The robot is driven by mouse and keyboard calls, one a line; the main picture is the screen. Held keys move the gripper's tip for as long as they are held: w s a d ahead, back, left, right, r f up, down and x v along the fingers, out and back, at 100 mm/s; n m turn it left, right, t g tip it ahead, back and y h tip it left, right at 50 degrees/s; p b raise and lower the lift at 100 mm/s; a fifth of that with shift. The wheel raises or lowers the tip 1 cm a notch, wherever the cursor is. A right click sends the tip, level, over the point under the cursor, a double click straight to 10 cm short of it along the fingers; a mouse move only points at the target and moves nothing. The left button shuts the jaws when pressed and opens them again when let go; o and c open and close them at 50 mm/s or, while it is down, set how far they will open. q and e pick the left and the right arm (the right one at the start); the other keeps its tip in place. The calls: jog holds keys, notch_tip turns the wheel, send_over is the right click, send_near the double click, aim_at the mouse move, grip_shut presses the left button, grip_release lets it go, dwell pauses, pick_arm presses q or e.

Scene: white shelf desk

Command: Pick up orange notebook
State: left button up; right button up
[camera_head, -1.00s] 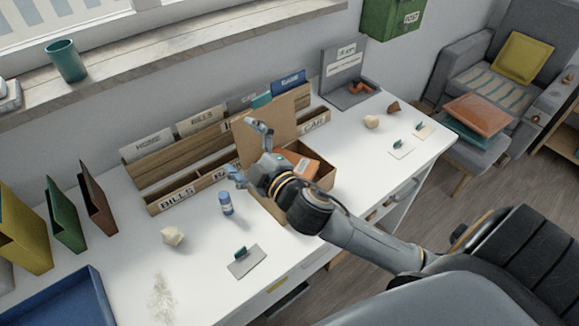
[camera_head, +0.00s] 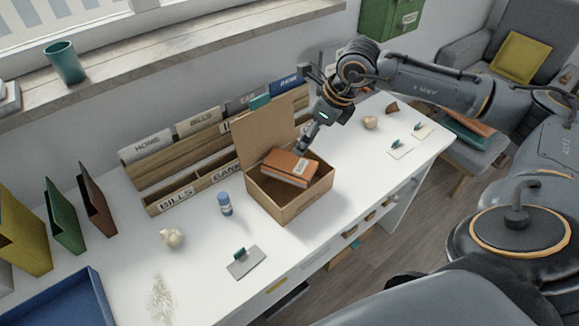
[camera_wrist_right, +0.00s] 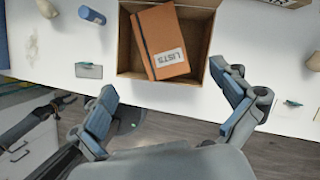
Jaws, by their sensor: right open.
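The orange notebook (camera_head: 290,166) lies tilted in the open cardboard box (camera_head: 281,203) on the white desk, with its white label showing. In the right wrist view the orange notebook (camera_wrist_right: 163,38) has a dark strap and a "LISTS" label, and lies inside the box (camera_wrist_right: 125,45). My right gripper (camera_head: 311,110) is open and empty, above the desk near the box's back right corner. In the wrist view its fingers (camera_wrist_right: 162,80) are spread wide, with the notebook beyond them and nothing between them.
A wooden file organizer (camera_head: 180,172) stands behind the box, whose raised lid (camera_head: 265,132) leans up beside my arm. The desk's right part holds small cards and crumpled paper.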

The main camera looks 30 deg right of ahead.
jog(key=p, duration=0.1)
send_over(290, 165)
jog(key=s, duration=0.2)
jog(key=f, duration=0.6)
jog(key=shift+w+d+f, duration=0.1)
jog(key=shift+d+f, duration=0.2)
jog(key=shift+d, duration=0.1)
jog(key=shift+w+f+p, duration=0.1)
jog(key=shift+f+p, duration=0.4)
jog(key=p+x, duration=0.1)
jog(key=x, duration=0.2)
jog(key=shift+d+f+p, duration=0.1)
jog(key=shift+f+p, duration=0.2)
jog(key=shift+f, duration=0.05)
jog(key=shift+w+f, duration=0.2)
jog(key=shift+f, duration=0.25)
jog(key=c, duration=1.3)
jog(key=shift+c, duration=0.2)
jog(key=shift+r, duration=0.1)
